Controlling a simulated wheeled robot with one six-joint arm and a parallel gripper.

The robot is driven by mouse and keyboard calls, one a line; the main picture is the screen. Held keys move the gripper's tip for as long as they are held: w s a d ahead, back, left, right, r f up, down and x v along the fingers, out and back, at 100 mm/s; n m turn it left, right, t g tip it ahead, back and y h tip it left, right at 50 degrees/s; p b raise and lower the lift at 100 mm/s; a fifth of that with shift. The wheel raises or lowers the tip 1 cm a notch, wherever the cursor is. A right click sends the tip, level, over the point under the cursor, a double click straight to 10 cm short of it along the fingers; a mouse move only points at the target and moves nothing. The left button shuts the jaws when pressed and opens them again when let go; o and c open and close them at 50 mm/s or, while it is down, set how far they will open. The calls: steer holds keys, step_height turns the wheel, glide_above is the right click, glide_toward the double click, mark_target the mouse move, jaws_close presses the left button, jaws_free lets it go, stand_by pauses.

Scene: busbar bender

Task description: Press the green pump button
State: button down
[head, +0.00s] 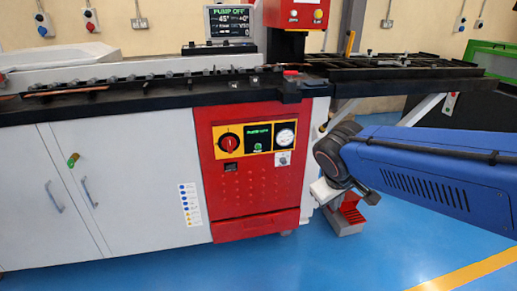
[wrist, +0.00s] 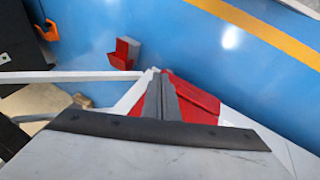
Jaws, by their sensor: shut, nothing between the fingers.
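The green pump button (head: 257,147) is a small lit spot below the green display on the yellow control plate (head: 271,153), on the machine's red front. The red rotary knob (head: 228,143) is to its left and a round gauge (head: 285,138) to its right. The upper screen (head: 230,22) reads PUMP OFF. In the wrist view my gripper (wrist: 160,74) is shut and empty, its dark fingers together. In the head view my blue arm comes in from the right and its wrist is right of the red front, apart from the button. The fingers cannot be made out there. The button cannot be made out in the wrist view.
A red and grey box (head: 348,215) stands on the blue floor beside the machine and shows in the wrist view (wrist: 125,52). White cabinet doors (head: 90,185) are at the left. The dark bench edge (head: 150,98) juts above the panel. Open floor lies in front.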

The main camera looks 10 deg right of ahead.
steer(key=w+a+n+t+h, duration=0.25)
steer(key=w+n, duration=0.25)
steer(key=w, duration=1.1)
steer(key=w+a+f+n+t, duration=0.1)
steer(key=w+a+f+n, duration=0.1)
steer(key=w+a, duration=0.3)
steer(key=w+a+f+n+t, duration=0.2)
steer(key=w+a+n, duration=0.1)
steer(key=w, duration=0.4)
steer(key=shift+w+a, duration=0.3)
steer(key=shift+a, duration=0.6)
glide_toward(258, 149)
steer(key=shift+w+d+f, duration=0.6)
steer(key=shift+d+f, duration=0.3)
steer(key=shift+d, duration=0.05)
steer(key=shift+w+d+f, duration=0.55)
steer(key=shift+d+f, duration=0.35)
steer(key=shift+d, duration=0.05)
steer(key=shift+w, duration=0.85)
steer(key=shift+s, duration=0.85)
